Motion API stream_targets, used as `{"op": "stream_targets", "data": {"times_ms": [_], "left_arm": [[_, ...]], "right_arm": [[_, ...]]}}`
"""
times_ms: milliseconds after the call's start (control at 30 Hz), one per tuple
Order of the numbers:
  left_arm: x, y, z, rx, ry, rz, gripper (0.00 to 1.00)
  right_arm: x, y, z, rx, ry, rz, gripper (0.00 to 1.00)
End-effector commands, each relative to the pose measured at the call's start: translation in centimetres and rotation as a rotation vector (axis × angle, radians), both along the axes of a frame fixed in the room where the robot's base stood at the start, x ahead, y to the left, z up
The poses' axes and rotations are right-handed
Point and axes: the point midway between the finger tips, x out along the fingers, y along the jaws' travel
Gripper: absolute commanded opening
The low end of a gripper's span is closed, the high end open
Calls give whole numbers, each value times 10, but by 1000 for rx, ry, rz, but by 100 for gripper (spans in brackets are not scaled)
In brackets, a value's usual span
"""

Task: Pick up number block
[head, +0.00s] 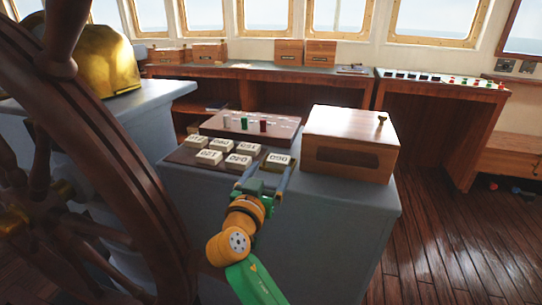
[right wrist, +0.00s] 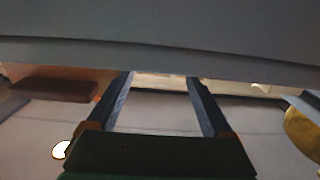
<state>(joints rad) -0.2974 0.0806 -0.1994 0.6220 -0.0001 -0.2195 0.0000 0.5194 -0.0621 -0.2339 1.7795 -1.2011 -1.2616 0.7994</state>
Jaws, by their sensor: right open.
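Several cream number blocks sit in rows on a dark brown tray (head: 187,157) on the grey console. The front row holds a block reading like 120 (head: 209,157), one like 040 (head: 238,161) and one like 060 (head: 278,160); the print is upside down. My right gripper (head: 268,173) is open at the tray's front right, its fingers pointing toward the block like 060. In the right wrist view, both fingers (right wrist: 159,78) are apart with a pale strip between their tips; I cannot tell what it is. My left gripper is not in view.
A wooden box (head: 345,150) with a small knob stands right of the tray. Behind the tray is a board with coloured pegs (head: 248,126). A large ship's wheel (head: 110,150) fills the left. Bare console (head: 330,215) lies in front of the box.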

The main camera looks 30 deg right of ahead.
Motion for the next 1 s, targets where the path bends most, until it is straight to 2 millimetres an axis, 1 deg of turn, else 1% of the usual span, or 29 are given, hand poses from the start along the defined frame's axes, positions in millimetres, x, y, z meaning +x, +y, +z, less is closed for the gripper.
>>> {"op": "stream_targets", "data": {"times_ms": [33, 100, 267, 400, 500, 733, 767, 800, 867, 900, 1000], "left_arm": [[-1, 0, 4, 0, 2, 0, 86], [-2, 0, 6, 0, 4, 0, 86], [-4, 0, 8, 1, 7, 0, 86], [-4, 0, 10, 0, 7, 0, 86], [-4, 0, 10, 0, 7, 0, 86], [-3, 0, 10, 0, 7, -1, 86], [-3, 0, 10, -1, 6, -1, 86], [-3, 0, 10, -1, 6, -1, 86], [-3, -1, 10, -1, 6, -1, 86], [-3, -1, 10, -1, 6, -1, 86], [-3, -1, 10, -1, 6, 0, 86]], "right_arm": [[7, -11, 3, -3, 1, -5, 85], [17, -22, 3, -4, 2, -3, 85], [33, -39, 2, -2, 1, -3, 85], [51, -62, 2, -3, 2, -4, 85], [60, -72, 1, 0, 1, -3, 85], [63, -75, 0, 2, 1, -1, 85], [63, -75, 0, 2, 1, -1, 80], [63, -74, 0, 2, 1, -1, 69], [63, -74, 0, 2, 1, -1, 53], [63, -74, 0, 2, 1, -1, 42], [63, -74, 0, 2, 1, -1, 17]]}}
